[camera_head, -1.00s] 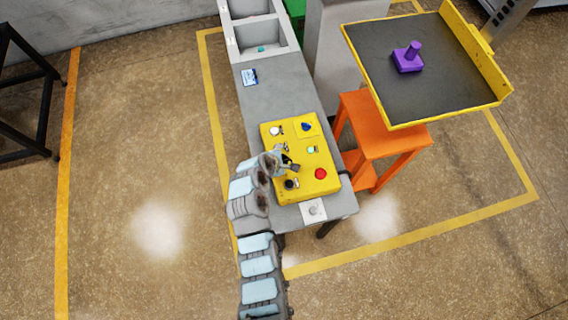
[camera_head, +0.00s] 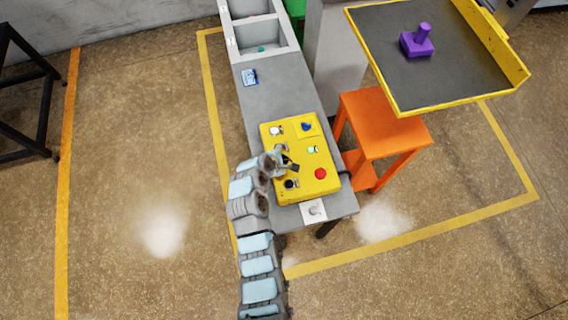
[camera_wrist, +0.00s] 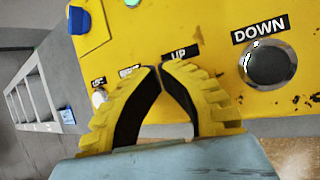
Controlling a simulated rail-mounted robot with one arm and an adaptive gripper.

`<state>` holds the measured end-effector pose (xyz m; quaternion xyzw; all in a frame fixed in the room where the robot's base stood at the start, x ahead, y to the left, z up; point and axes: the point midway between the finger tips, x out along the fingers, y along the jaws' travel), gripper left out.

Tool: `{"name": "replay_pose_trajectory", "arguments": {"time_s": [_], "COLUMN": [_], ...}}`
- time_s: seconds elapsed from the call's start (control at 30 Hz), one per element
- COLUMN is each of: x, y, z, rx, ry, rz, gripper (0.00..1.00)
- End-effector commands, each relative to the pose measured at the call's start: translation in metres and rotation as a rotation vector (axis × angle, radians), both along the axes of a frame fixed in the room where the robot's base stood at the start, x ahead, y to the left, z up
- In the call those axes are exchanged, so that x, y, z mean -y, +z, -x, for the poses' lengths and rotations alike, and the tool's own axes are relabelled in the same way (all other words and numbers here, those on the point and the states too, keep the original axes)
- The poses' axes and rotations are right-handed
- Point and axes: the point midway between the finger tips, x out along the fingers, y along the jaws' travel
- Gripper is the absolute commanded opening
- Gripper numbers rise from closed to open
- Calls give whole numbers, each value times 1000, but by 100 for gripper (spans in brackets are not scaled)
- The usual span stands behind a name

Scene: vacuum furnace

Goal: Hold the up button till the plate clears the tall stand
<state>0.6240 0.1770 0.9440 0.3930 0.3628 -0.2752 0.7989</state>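The plate (camera_head: 440,72) is dark with a yellow rim, at the upper right of the head view. A purple block with a peg (camera_head: 417,41) stands on it. An orange stand (camera_head: 378,122) is below it in the picture; the plate's near corner overlaps its top, and the vertical gap is hard to judge. My gripper (camera_head: 291,167) is over the yellow control panel (camera_head: 322,186). In the wrist view its fingertips (camera_wrist: 160,69) meet, just beside the UP label (camera_wrist: 181,53). The up button is hidden behind the fingers, so contact cannot be seen.
The black DOWN button (camera_wrist: 270,64) is right of my fingers in the wrist view. A red button (camera_head: 320,173) and a blue knob (camera_head: 306,127) are on the panel. The grey table (camera_head: 277,100) carries bins (camera_head: 262,36) at its far end.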

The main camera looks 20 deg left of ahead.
Motion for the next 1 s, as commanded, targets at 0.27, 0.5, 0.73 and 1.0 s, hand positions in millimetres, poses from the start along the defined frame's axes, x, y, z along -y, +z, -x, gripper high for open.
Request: {"name": "replay_pose_trajectory", "arguments": {"time_s": [0.27, 0.5, 0.73, 1.0], "x": [0, 0, 0, 0], "y": [10, 16, 16, 30], "z": [0, 0, 0, 0], "rx": [-1, 0, 0, 1], "ry": [1, 0, 0, 0], "rz": [0, 0, 0, 0], "gripper": [0, 0, 0, 0]}}
